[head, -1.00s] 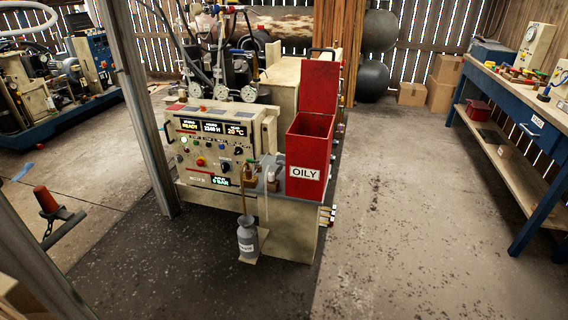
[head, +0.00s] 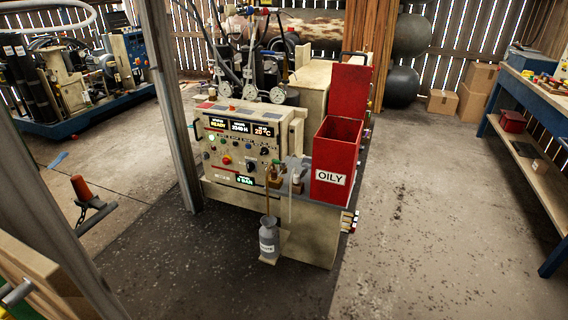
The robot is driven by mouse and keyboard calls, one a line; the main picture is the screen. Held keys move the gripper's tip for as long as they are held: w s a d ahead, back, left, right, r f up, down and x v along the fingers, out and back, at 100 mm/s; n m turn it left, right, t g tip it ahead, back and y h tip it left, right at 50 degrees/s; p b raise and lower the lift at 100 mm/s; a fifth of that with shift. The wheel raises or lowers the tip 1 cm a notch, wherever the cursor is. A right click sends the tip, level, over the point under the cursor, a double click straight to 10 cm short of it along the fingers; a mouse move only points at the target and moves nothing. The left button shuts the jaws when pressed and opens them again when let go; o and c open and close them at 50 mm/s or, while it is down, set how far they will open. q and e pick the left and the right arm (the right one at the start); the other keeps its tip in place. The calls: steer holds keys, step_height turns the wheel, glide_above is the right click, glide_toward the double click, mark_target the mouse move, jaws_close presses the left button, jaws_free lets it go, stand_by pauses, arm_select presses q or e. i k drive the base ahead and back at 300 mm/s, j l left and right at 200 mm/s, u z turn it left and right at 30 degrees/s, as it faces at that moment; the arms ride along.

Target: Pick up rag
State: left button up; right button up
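I cannot make out a rag for certain. A small grey, cloth-like shape (head: 297,166) sits at the machine's front ledge, left of the red bin, but it is too small to identify. A small flat blue thing (head: 57,159) lies on the floor at the left, also too small to name. The red bin marked OILY (head: 337,150) stands on the right end of the compressor machine with its lid up. The part of its inside that shows is dark red, with no cloth visible. Neither of my grippers shows in the head view.
The compressor's control panel (head: 240,145) faces me, with a grey bottle (head: 268,238) low at its front. A grey post (head: 172,110) stands at left. A blue workbench (head: 530,95) stands at right. Cardboard boxes (head: 477,90) sit at the back. The floor right of the machine is clear.

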mark_target(306, 162)
steer(key=l+u, duration=0.15)
steer(key=u, duration=0.25)
steer(key=i+l+u, duration=0.1)
steer(key=u, duration=0.35)
steer(key=l+u, duration=0.2)
steer(key=u, duration=0.2)
steer(key=l+u, duration=0.3)
steer(key=l, duration=0.15)
steer(key=k+l+u, duration=0.1)
steer(key=l+u, duration=0.2)
steer(key=l, duration=0.2)
steer(key=l+u, duration=0.15)
steer(key=l, duration=0.15)
steer(key=k+l+u, duration=0.1)
steer(key=l, duration=0.2)
steer(key=k+l+u, duration=0.15)
steer(key=l, duration=0.15)
steer(key=k+l, duration=0.15)
steer(key=l, duration=0.2)
steer(key=k+l, duration=0.15)
steer(key=l, duration=0.25)
steer(key=k+l+u, duration=0.1)
steer(key=l, duration=0.3)
steer(key=k+l, duration=0.15)
steer(key=l, duration=0.2)
steer(key=k+l, duration=0.15)
steer(key=l, duration=0.2)
steer(key=u, duration=0.05)
